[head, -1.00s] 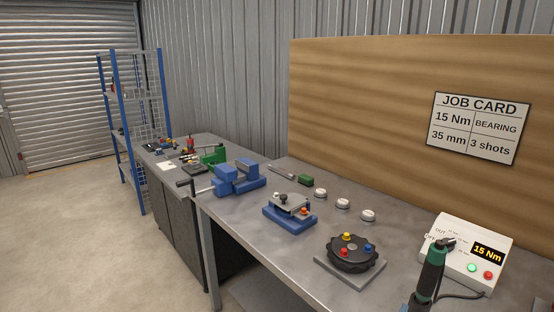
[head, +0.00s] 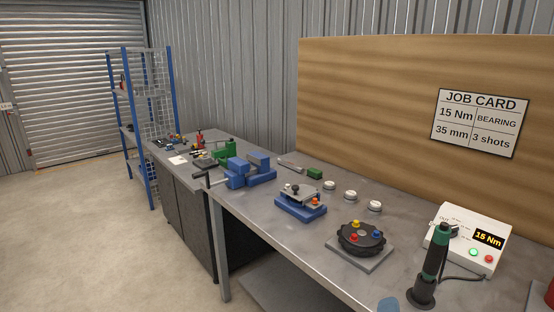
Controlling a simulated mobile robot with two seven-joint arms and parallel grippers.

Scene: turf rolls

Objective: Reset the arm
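Neither of my grippers shows in the head view, and no part of either arm can be made out with certainty. The metal workbench (head: 270,229) runs from the middle to the lower right. On it stand a blue vise (head: 245,172), a blue fixture with a grey top plate (head: 301,201), and a black round fixture with coloured knobs (head: 361,239). A green and black power driver (head: 432,262) stands upright in a dark round base beside a white controller (head: 467,238) whose display reads 15 Nm.
A job card (head: 480,123) hangs on the wooden backboard (head: 370,100). A blue shelf rack (head: 142,130) stands at left. Open floor (head: 80,230) fills the lower left.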

